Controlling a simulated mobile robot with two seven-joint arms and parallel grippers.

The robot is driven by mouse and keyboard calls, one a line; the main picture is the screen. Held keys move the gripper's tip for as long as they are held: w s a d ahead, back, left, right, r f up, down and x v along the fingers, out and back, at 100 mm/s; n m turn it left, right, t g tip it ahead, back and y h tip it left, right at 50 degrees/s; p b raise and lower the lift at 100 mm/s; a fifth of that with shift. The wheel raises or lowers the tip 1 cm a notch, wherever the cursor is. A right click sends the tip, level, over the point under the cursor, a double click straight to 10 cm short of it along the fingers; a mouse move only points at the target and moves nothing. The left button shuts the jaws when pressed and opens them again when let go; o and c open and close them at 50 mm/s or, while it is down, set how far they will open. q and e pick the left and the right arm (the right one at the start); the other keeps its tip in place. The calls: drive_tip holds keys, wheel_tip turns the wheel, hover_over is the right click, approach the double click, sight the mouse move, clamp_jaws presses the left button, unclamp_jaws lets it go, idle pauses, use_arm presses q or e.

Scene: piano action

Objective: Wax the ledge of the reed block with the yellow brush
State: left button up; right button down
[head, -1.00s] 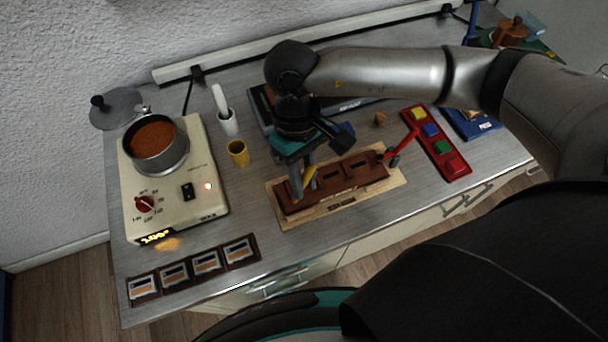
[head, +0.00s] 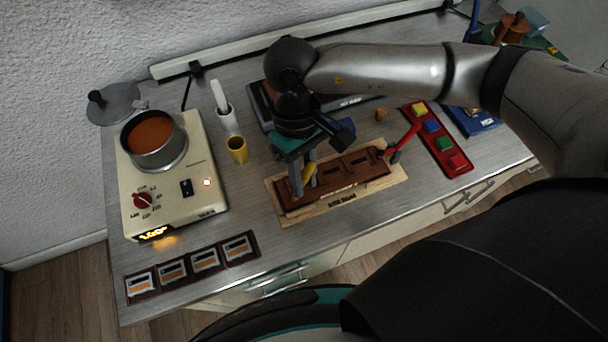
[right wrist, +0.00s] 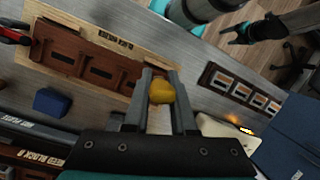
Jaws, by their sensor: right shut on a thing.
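The reed block (head: 358,163) is a long dark brown wooden piece with slots, lying on a pale wooden board on the bench. It also shows at the upper left of the right wrist view (right wrist: 65,55). My right gripper (head: 303,188) points down over the block's left end, shut on the yellow brush (head: 310,172). The brush's rounded yellow part shows between the fingers in the right wrist view (right wrist: 162,92). Whether it touches the ledge is hidden. My left gripper (right wrist: 240,34) appears small and dark at the top of the right wrist view, away from the block; its jaws are unclear.
A hot plate (head: 208,150) with a pot of orange-brown wax (head: 152,135) stands left. A yellow cup (head: 238,150) and a white cup (head: 228,119) are behind the block. A red-handled tool (head: 405,138) lies at its right end, beside a red tray (head: 447,150).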

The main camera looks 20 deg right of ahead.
drive_tip(key=shift+f, duration=0.25)
drive_tip(key=shift+w+d+b, duration=0.1)
drive_tip(key=shift+d+b, duration=0.9)
drive_tip(key=shift+d, duration=0.25)
drive_tip(key=shift+d+r, duration=0.15)
drive_tip(key=shift+d, duration=0.2)
drive_tip(key=shift+d, duration=0.1)
drive_tip(key=shift+d+f+b, duration=0.2)
drive_tip(key=shift+d+b, duration=0.5)
drive_tip(key=shift+b, duration=0.1)
drive_tip(key=shift+d+b, duration=0.45)
drive_tip(key=shift+d, duration=0.35)
